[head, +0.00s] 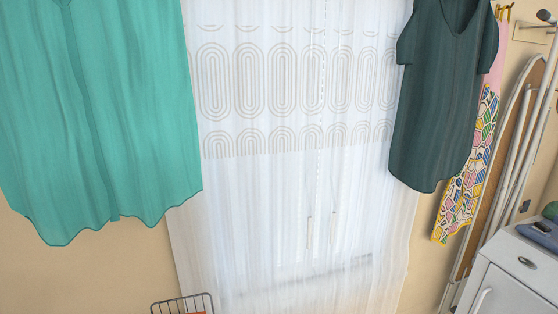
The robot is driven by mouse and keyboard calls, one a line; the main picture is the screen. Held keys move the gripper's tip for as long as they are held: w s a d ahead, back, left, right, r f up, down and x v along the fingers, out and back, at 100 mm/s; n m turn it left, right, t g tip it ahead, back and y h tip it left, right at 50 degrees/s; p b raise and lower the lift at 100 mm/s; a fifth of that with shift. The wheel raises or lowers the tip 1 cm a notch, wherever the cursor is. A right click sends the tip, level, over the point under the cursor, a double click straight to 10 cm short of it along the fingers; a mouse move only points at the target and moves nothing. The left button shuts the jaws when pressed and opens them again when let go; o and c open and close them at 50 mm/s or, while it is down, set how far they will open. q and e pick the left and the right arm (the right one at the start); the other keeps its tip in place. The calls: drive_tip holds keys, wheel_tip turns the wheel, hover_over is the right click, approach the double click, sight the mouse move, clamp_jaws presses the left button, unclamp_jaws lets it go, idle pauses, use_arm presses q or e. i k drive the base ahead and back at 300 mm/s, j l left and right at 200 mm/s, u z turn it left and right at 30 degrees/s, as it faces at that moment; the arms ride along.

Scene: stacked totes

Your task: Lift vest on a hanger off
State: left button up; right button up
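A dark grey-green sleeveless vest (437,100) hangs at the upper right of the head view, partly over the curtain's right edge. Its top and any hanger are cut off by the picture's upper edge. A larger teal garment (95,120) hangs at the upper left, also cut off at the top. Neither of my grippers is in view.
A white patterned curtain (270,190) hangs between the garments. At right are a patterned cloth (463,190) on hooks, a folded ironing board (503,150) and a white cabinet (508,295) with small items on top. A wire basket (181,304) stands at the bottom.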

sight(445, 48)
drive_tip(key=i+l+u, duration=0.2)
drive_tip(key=l, duration=0.7)
drive_tip(key=i+l+u, duration=0.2)
drive_tip(key=l, duration=0.7)
drive_tip(key=l+u, duration=0.2)
drive_tip(key=l, duration=0.75)
drive_tip(key=k, duration=0.05)
